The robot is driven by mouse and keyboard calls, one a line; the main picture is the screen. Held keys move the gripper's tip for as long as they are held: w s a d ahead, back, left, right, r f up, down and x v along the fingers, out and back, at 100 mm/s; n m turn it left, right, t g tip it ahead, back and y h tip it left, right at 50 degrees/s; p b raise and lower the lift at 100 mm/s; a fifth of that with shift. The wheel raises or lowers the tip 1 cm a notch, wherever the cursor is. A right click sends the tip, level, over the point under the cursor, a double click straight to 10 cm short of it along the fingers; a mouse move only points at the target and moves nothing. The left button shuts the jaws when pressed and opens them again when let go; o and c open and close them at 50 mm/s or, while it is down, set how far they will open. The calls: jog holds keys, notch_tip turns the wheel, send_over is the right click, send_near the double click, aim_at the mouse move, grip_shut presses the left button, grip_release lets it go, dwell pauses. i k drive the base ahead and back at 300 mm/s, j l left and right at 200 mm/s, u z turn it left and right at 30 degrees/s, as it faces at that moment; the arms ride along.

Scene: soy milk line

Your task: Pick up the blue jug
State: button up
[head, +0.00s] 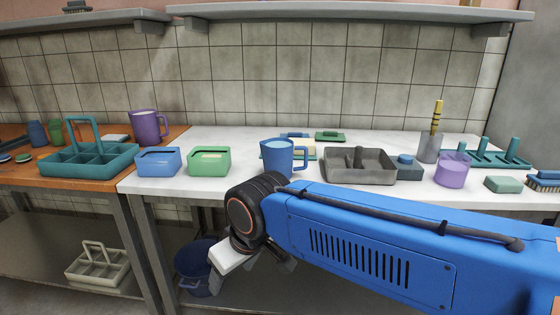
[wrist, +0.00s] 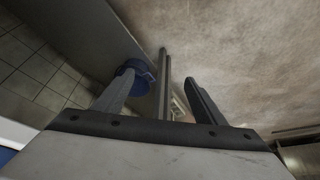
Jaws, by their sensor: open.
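The blue jug (head: 278,157) stands upright on the white worktop, near its front edge, with its handle to the right. My gripper (head: 246,274) is in front of the table in the head view, below the worktop level and lower than the jug. It also shows in the wrist view (wrist: 160,77), where its two fingers are apart with nothing held between them. I do not see the blue jug in the wrist view. My blue arm crosses the lower right of the head view and hides part of the table front.
A blue bucket (head: 192,261) stands below the table and probably shows in the wrist view (wrist: 137,76). A green box (head: 209,162) and a blue box (head: 158,162) stand left of the jug. A grey tray (head: 385,175) sits close on its right. A green block lies behind.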

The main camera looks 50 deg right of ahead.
aim_at(278, 153)
jog(key=z, duration=1.25)
jog(key=k+l+z, duration=0.2)
jog(key=k, duration=0.15)
jog(key=k+l+z, duration=0.2)
jog(key=k, duration=0.2)
